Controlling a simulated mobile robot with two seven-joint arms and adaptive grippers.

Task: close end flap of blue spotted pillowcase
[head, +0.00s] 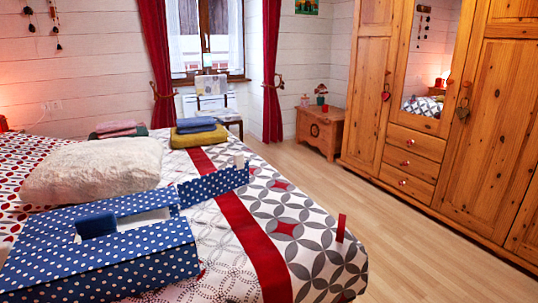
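The blue spotted pillowcase (110,268) is at the lower left of the head view, on the bed. It looks box-like, with white dots and an opening along its upper side. A plain dark blue block (96,225) and a white surface (143,219) show at this opening. A spotted flap (213,186) extends from its far right corner and stands out to the right, away from the body. The pillowcase's lower left part is cut off by the frame edge. Neither of my grippers is in view.
A cream fluffy cushion (92,169) lies behind the pillowcase. Folded blue and yellow textiles (198,132) lie farther back. A small white object (238,161) is by the flap, and a red upright piece (341,228) is near the bed's right edge. The wooden floor (400,255) is clear up to the wardrobe (495,130).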

